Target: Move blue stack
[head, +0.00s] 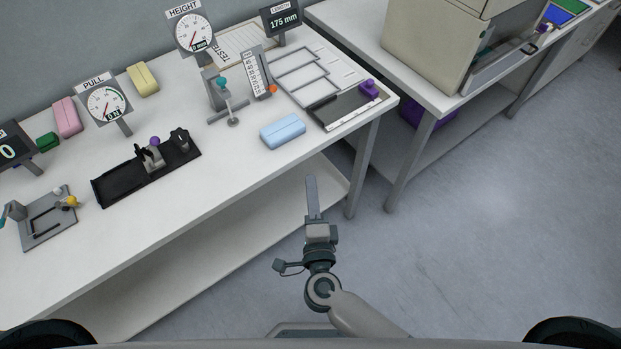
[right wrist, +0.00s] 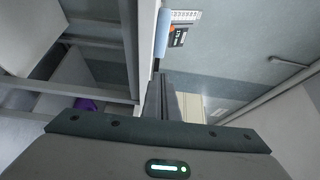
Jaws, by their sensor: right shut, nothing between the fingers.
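A light blue block (head: 283,131), which looks like the blue stack, lies on the white table near its front edge, toward the right end. It also shows in the right wrist view (right wrist: 162,33), at the top centre beyond the fingers. My right gripper (head: 312,182) is shut and empty. It is in front of the table edge, below and to the right of the blue block in the picture, and apart from it. In the right wrist view its fingers (right wrist: 166,95) are together. My left gripper is not in view.
The white table (head: 225,170) holds a height gauge (head: 194,32), a pull gauge (head: 106,103), a black fixture (head: 120,183) and a grey tray with a purple knob (head: 368,90). Pink (head: 67,117) and yellow (head: 143,79) blocks lie further back. A second table with a beige machine (head: 425,45) stands at right. Floor is clear.

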